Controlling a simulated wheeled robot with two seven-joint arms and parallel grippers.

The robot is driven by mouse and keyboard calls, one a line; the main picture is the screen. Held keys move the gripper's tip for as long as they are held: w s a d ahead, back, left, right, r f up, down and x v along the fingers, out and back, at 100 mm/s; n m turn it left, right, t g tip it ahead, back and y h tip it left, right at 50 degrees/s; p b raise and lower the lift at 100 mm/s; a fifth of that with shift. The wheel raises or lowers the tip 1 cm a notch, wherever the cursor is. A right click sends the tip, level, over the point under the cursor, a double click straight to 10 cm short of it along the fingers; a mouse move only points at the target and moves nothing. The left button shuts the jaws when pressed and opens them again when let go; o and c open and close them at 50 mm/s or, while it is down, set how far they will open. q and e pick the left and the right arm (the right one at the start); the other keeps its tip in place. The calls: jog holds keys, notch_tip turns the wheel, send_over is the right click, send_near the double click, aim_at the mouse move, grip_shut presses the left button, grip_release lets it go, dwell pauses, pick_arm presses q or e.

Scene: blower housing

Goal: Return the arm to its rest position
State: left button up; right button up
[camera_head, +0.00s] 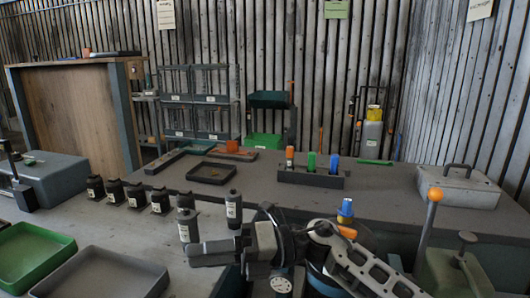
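My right arm comes in from the lower right, with its pale link and dark wrist in front of the workbench (390,190). My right gripper (200,252) points left, low over the near grey surface, beside the dark labelled bottles. Its fingers show as a grey bar, seen from the side; I cannot tell whether they are apart, and I see nothing held between them. My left gripper is not in view. No blower housing can be made out clearly.
Several dark bottles (136,195) stand in a row left of the gripper. A green tray (62,240) and a grey tray (150,275) are at the lower left. A rack with coloured bottles (312,178) stands further back. An orange-knobbed lever (435,195) rises at right.

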jog(key=d+f+m+t+h, duration=0.5)
jog(key=d+f+m+t, duration=0.4)
jog(key=m, duration=0.8)
jog(key=d+f+m+t+h, duration=0.4)
jog(key=d+f+m+t, duration=0.3)
jog(key=m+t, duration=0.7)
jog(key=s+d+f+m+g+h, duration=0.2)
jog(key=s+f+m+g, duration=0.1)
jog(key=s+f, duration=0.2)
jog(key=s+d+f+m+g+h, duration=0.2)
jog(key=s+d+f+m+g, duration=0.1)
jog(key=s+f+m, duration=0.1)
jog(key=s+d+f+m+g+h, duration=0.1)
jog(key=s+d+f+m+g, duration=0.2)
jog(key=s+f, duration=0.2)
jog(key=shift+s+f+m+h, duration=0.3)
jog(key=shift+s+f+h, duration=0.1)
jog(key=shift+s, duration=0.3)
jog(key=shift+c, duration=0.3)
